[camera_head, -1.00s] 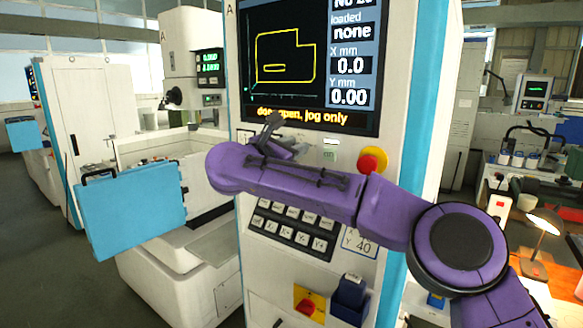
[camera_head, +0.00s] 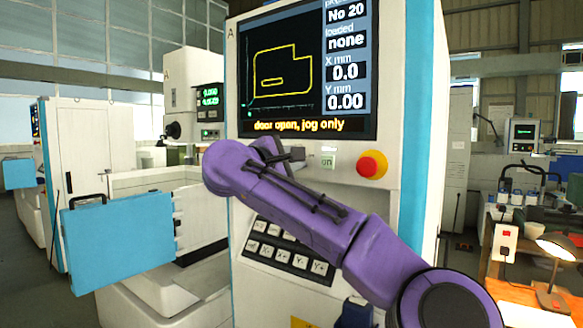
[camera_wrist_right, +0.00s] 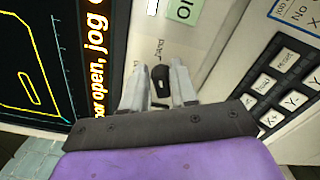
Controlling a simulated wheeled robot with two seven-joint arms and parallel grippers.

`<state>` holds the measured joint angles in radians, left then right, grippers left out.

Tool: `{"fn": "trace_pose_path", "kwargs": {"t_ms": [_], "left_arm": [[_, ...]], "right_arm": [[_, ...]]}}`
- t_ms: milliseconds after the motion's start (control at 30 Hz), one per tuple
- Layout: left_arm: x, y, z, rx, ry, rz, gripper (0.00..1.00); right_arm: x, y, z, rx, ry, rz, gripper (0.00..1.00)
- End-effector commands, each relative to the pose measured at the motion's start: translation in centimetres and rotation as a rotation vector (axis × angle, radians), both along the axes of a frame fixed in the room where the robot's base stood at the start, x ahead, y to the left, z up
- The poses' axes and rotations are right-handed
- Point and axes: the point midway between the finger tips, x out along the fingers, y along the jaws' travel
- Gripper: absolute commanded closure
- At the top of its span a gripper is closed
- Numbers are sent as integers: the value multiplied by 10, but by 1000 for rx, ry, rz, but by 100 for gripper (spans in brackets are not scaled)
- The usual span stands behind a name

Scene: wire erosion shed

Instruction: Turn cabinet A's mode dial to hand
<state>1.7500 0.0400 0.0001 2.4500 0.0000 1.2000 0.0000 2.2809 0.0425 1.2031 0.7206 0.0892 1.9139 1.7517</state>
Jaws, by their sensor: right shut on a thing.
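Cabinet A (camera_head: 412,120) stands upright in front of me, marked with an A at its top left. My right gripper (camera_head: 297,155) is at its panel, just under the screen, and its arm covers much of the panel below. In the right wrist view the two light fingers (camera_wrist_right: 160,88) are shut on the small black mode dial (camera_wrist_right: 160,74), one on each side. My left gripper is out of view.
The screen (camera_head: 287,80) reads "door open, jog only". A red button (camera_head: 372,165) is right of the gripper, with a jog keypad (camera_head: 285,250) below. A blue door (camera_head: 120,242) hangs open at left. A bench with a lit lamp (camera_head: 556,247) is at right.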

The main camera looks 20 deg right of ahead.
Motion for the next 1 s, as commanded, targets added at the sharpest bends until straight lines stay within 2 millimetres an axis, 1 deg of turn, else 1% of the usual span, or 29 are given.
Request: {"fn": "trace_pose_path", "kwargs": {"t_ms": [33, 300, 767, 800, 867, 900, 1000], "left_arm": [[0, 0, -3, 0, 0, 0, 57], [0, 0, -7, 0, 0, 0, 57], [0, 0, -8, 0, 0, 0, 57], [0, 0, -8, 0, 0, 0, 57], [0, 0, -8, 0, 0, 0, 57], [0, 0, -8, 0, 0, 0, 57], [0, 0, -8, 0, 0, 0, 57]], "right_arm": [[0, 0, -3, 14, -15, -1, 100], [0, -1, -3, 61, -73, -2, 100], [0, -1, -3, 70, -82, -2, 100], [0, -1, -3, 70, -82, -2, 79], [0, -1, -3, 69, -82, -2, 60], [0, -1, -3, 69, -82, -2, 56], [0, 0, -2, 68, -82, 0, 56]]}}
